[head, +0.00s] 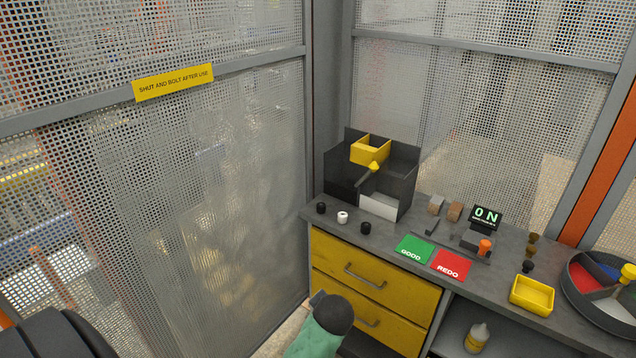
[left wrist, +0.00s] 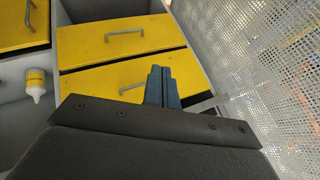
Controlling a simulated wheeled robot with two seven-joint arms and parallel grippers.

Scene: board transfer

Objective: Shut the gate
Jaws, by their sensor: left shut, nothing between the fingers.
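The gate (head: 180,150) is a grey-framed mesh panel filling the left of the head view. It carries a yellow sign (head: 173,83) reading "SHUT AND BOLT AFTER USE". Its right edge lines up with a grey corner post (head: 332,75); I cannot tell whether it is fully closed. No bolt is clearly visible. My left gripper (left wrist: 162,85) is shut and empty in the left wrist view, in front of the yellow drawers (left wrist: 125,80), with mesh (left wrist: 265,70) to its right. In the head view my arm is low at the bottom centre. My right gripper is out of view.
A grey bench (head: 310,213) with yellow drawers (head: 370,272) stands right of the gate. On it are a dark divided box (head: 345,185), green and red cards, a yellow tray (head: 532,295) and a round divided bin (head: 600,320). A bottle (head: 477,337) stands on the lower shelf.

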